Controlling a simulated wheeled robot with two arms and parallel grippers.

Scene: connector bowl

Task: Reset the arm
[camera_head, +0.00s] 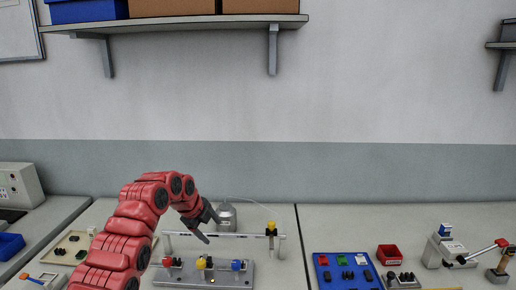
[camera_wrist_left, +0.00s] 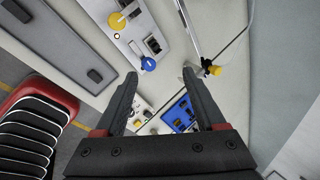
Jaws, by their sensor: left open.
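My left arm (camera_head: 122,225) is red and segmented and comes in from the lower left in the head view. My right gripper is not in view.
A rail with a yellow-tipped part (camera_head: 271,229) stands behind the fixture, close to a grey metal container (camera_head: 227,217). A blue tray (camera_head: 325,282), a red bin (camera_head: 389,254) and a lever device (camera_head: 447,250) are to the right. A beige tray (camera_head: 58,262) lies left. A shelf (camera_head: 190,24) hangs high above.

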